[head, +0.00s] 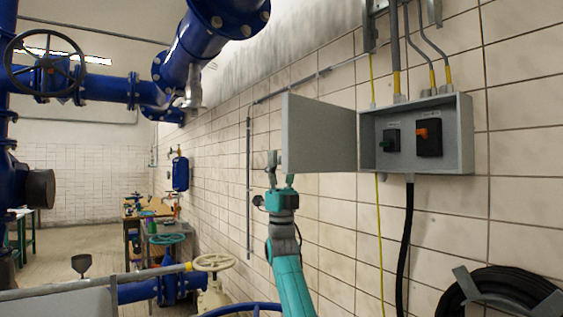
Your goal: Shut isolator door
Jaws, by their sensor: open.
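The gripper is open. One finger shows left of the door edge; the other seems partly hidden, and I cannot tell whether it touches the door.
Cables and conduits (394,50) run into the box from above, and a black cable (407,235) hangs below it. A black hose coil (500,295) is at lower right. Blue pipes (110,90) and a cream valve wheel (212,262) are at left.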

